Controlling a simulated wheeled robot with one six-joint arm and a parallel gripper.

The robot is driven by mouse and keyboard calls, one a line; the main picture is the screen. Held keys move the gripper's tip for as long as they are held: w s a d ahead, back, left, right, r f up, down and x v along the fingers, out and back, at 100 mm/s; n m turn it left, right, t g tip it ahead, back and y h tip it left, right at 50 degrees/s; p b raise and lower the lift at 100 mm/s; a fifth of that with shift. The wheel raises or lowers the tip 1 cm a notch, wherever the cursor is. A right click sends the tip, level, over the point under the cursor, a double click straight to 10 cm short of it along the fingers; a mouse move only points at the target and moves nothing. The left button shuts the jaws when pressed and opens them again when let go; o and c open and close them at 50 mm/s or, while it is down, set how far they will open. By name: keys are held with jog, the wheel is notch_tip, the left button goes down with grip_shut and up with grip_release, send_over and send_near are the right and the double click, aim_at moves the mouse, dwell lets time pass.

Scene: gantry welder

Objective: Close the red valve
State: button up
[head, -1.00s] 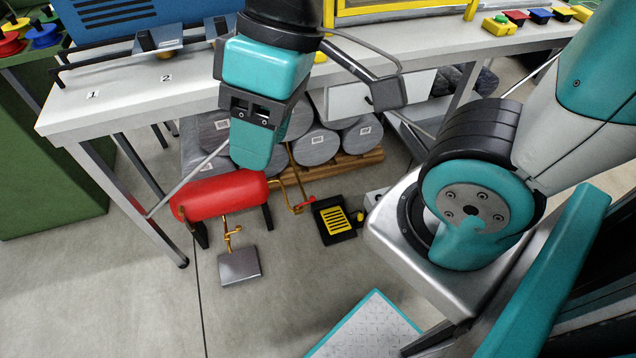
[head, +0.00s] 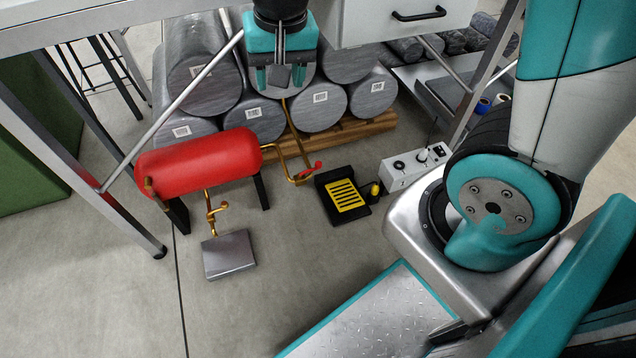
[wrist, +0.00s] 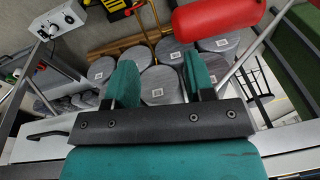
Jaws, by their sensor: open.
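The red valve handle (head: 316,167) is small and sits at the right end of a brass pipe (head: 295,165), to the right of the red tank (head: 198,162) under the table. In the wrist view, the tank (wrist: 218,18) is at the top right and the brass pipe (wrist: 147,25) runs down from the top edge. My gripper (head: 279,80) is above and behind the valve in the head picture, in front of the grey rolls. It is apart from the valve. In the wrist view my gripper (wrist: 158,68) is open, with nothing between its fingers.
Grey rolls (head: 262,117) lie stacked on a wooden pallet (head: 345,132). A black and yellow pedal (head: 343,195) and a white control box (head: 415,165) stand right of the valve. A grey plate (head: 229,255) lies in front of the tank. Table legs (head: 120,205) frame the left side.

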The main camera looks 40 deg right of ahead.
aim_at(318, 163)
jog(key=w+d+f+m+h+b, duration=0.1)
jog(key=w+d+f+b, duration=0.3)
jog(key=f+b, duration=0.5)
jog(key=w+d+f+m+h+b, duration=0.1)
jog(key=w+d+f+m+b, duration=0.2)
jog(key=f, duration=1.8)
jog(key=w+d+f+m+h+b, duration=0.2)
jog(key=d+f+b, duration=0.7)
jog(key=f+b, duration=0.6)
jog(key=shift+w+m, duration=0.9)
jog(key=shift+w, duration=0.4)
